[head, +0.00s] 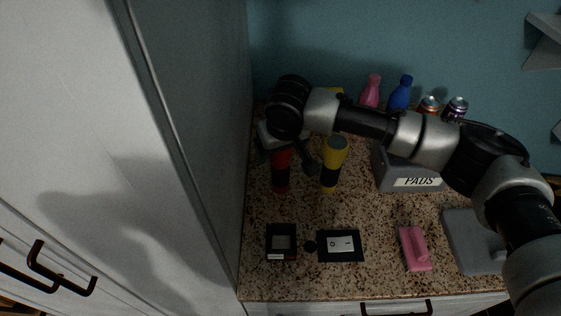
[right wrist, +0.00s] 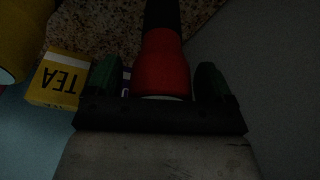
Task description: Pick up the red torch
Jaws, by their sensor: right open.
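The red torch (head: 281,172) stands on the granite counter near the cabinet side, with a black lower part. My right gripper (head: 292,160) is over its top, and my arm hides the upper end of the torch. In the right wrist view the red torch (right wrist: 162,65) lies between the two open fingers of my right gripper (right wrist: 160,88), with a gap on each side. A yellow torch (head: 333,160) stands just to the right of the red one. My left gripper is not in view.
A yellow TEA box (right wrist: 60,80) shows beside the gripper. The tall grey cabinet (head: 195,120) is close on the left. A grey PADS box (head: 396,178), bottles and cans stand to the right. A black tray (head: 281,255) and pink item (head: 414,248) lie in front.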

